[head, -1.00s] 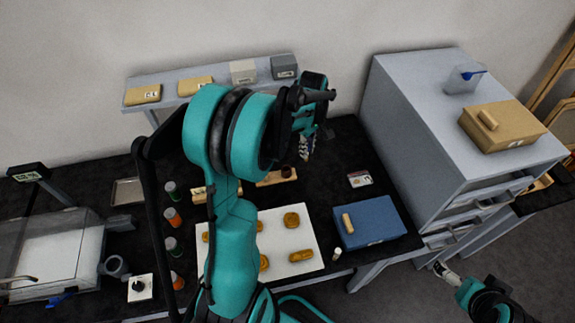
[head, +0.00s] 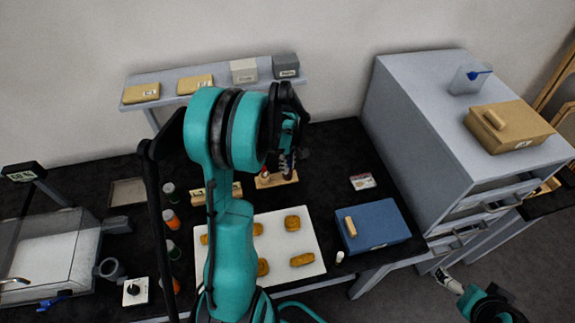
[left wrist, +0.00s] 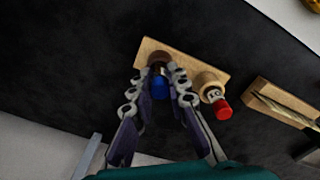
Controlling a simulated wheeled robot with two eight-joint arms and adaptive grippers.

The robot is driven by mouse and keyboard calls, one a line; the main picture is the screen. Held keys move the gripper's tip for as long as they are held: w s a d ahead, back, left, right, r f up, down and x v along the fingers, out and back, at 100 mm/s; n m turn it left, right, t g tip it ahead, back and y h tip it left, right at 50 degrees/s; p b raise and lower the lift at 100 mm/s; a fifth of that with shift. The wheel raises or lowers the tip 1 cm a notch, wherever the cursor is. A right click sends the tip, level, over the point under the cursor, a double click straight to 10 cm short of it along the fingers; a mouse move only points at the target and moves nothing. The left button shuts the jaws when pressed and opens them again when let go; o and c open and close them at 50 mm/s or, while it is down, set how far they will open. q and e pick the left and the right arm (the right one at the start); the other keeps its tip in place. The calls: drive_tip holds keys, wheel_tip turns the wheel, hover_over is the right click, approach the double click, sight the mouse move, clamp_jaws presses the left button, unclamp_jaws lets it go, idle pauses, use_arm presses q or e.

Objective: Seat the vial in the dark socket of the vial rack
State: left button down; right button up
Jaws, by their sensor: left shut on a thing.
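The vial rack (head: 284,182) is a small light wooden block behind the white board in the head view; its bare wood also shows in the left wrist view (left wrist: 186,62). My left gripper (head: 287,170) is over its right part. In the left wrist view my left gripper (left wrist: 159,84) is shut on the blue-capped vial (left wrist: 159,88), lined up with the dark socket (left wrist: 157,64). The fingers hide much of both; I cannot tell how deep the vial is. A red-capped vial (left wrist: 221,108) stands in the pale socket beside it. My right gripper (head: 447,279) is far off at lower right.
A wooden holder (left wrist: 280,103) lies close to the rack. The white board (head: 275,228) with several golden pieces is in front. A blue box (head: 372,226) stands right, with a card (head: 362,181) behind it. Dark table around the card is clear.

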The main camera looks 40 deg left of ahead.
use_arm(q)
drive_tip(key=shift+f, duration=0.15)
drive_tip(key=c, duration=1.5)
unclamp_jaws()
wheel_tip(320, 180, up, 12)
drive_tip(key=p, duration=0.3)
drive_tip(key=shift+s+d+r+m+t, duration=1.1)
drive_tip(key=shift+s+d+m, duration=0.8)
drive_tip(key=shift+d+m, duration=1.4)
drive_tip(key=shift+s+d+r+m+t, duration=1.1)
drive_tip(key=shift+s+d+m, duration=1.1)
drive_tip(key=shift+d, duration=1.65)
drive_tip(key=shift+s+d+r+m+t, duration=0.8)
drive_tip(key=shift+s+d+m+t, duration=0.7)
drive_tip(key=shift+d+m, duration=1.95)
